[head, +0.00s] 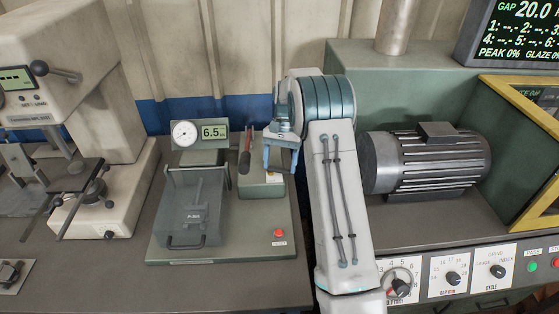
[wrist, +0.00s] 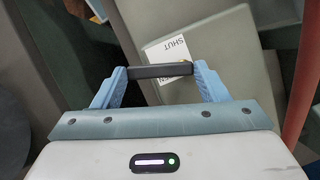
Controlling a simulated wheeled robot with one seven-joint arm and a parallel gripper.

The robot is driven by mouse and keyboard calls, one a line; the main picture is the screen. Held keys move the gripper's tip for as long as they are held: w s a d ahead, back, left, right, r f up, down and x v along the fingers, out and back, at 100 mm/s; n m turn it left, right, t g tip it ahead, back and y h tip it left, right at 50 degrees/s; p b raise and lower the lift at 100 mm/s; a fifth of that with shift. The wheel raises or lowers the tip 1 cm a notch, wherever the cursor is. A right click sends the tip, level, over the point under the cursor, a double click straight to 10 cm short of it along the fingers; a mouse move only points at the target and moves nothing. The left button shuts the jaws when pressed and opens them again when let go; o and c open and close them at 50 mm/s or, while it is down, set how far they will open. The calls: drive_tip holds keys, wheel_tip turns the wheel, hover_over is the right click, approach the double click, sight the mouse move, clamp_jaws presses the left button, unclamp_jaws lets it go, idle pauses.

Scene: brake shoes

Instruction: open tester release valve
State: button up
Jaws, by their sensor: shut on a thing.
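The tester (head: 160,252) is a green base plate with a dial gauge (head: 185,133), a display reading about 6.5 and a clear-covered chamber (head: 194,212). A pale green block (head: 262,188) stands at its back right. My gripper (head: 280,168), with blue fingers, is over this block. In the wrist view, my gripper (wrist: 160,76) is shut on a black bar-shaped valve handle (wrist: 160,71), one finger at each end. Beside and under the bar is a white label (wrist: 170,50) reading SHUT; its lower lettering is partly hidden. The handle cannot be made out in the head view.
A red-handled lever (head: 245,157) stands just left of my gripper. A red button (head: 279,233) is on the base plate's front right. A grey motor (head: 425,160) is right of my arm, and a cream press-like machine (head: 75,80) is at left.

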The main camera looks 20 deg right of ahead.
drive_tip(key=shift+w+n+h+p, duration=0.2)
drive_tip(key=shift+w+n+h, duration=0.1)
drive_tip(key=shift+n, duration=0.6)
drive_tip(key=shift+w+n+h+p, duration=0.2)
drive_tip(key=shift+w+n+h, duration=0.1)
drive_tip(key=shift+n, duration=0.6)
drive_tip(key=shift+o, duration=0.2)
drive_tip(key=o, duration=1)
drive_tip(key=shift+c, duration=0.2)
drive_tip(key=a+v, duration=0.1)
drive_tip(key=v, duration=1.2)
drive_tip(key=shift+w+d+r, duration=0.3)
drive_tip(key=shift+w+d, duration=0.05)
drive_tip(key=shift+d, duration=0.05)
